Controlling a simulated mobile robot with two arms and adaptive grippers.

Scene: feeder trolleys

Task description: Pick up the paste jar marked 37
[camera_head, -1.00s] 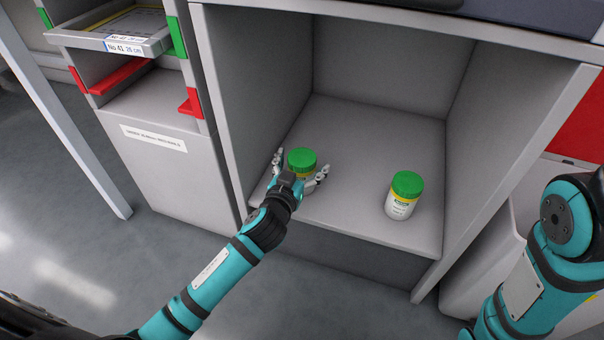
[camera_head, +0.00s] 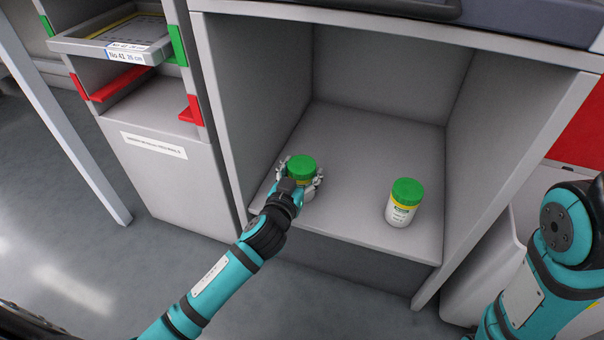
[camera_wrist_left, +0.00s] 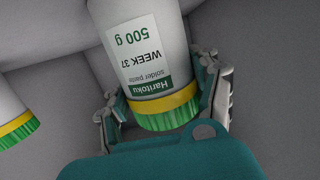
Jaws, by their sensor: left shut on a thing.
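The paste jar marked 37 (camera_head: 301,168) is white with a green lid and a yellow band, at the left of the open grey compartment. In the left wrist view the jar (camera_wrist_left: 150,60) shows upside down with "WEEK 37" on its label. My left gripper (camera_head: 299,181) is shut on this jar, with a finger on either side of it; the fingers also show in the left wrist view (camera_wrist_left: 160,92). I cannot tell whether the jar touches the compartment floor. My right gripper is not in view; only my right arm shows.
A second green-lidded jar (camera_head: 402,203) stands upright to the right on the compartment floor (camera_head: 350,165); its number is not readable. Side walls and a top panel enclose the compartment. A rack with a tray (camera_head: 115,38) stands at the left. Floor between the jars is clear.

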